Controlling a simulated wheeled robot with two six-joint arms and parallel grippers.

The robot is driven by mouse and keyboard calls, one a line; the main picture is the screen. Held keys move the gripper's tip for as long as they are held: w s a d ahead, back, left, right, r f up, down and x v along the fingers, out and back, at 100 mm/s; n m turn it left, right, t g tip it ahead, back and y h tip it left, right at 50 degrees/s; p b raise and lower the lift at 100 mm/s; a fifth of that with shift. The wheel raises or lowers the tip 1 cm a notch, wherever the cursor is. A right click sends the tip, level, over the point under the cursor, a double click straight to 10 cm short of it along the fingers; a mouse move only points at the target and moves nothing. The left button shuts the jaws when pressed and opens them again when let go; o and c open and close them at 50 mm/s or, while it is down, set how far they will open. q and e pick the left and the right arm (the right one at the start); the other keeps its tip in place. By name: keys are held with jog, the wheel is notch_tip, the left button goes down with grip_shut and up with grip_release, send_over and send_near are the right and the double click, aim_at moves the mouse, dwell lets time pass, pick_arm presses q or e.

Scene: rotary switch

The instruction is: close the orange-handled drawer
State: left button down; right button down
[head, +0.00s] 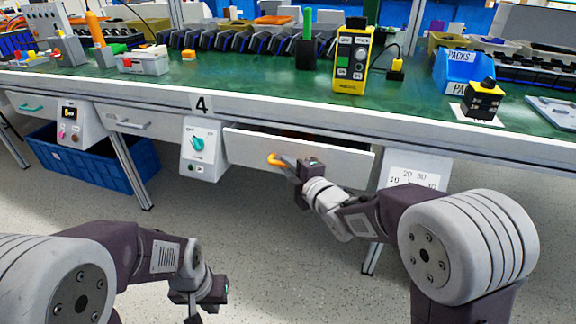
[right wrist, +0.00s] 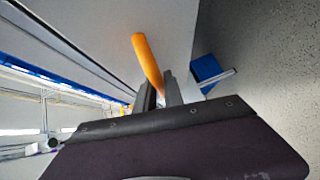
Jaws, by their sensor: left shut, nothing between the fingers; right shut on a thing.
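The drawer (head: 325,152) is white and sits under the green-topped workbench. It stands partly open, with a dark strip of its inside showing above its front. Its orange handle (head: 274,159) is on the left part of the front. My right gripper (head: 287,162) is at the handle and shut on it. In the right wrist view the orange handle (right wrist: 146,60) runs into the jaws of my right gripper (right wrist: 158,92). My left gripper (head: 208,300) is low at the bottom left, over the floor, shut and away from the drawer.
A box with a teal rotary knob (head: 197,144) hangs left of the drawer. A white panel with number markings (head: 412,178) is to its right. A blue crate (head: 95,165) stands under the bench at left. The floor before the drawer is clear.

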aim_at(295, 157)
jog(key=shift+w+d, duration=0.15)
jog(key=shift+w, duration=0.15)
jog(key=w, duration=0.1)
jog(key=w+d+p, duration=0.1)
jog(key=w, duration=0.1)
jog(key=shift+w, duration=0.2)
jog(key=shift+d+r, duration=0.1)
jog(key=c, duration=1.7)
grip_release()
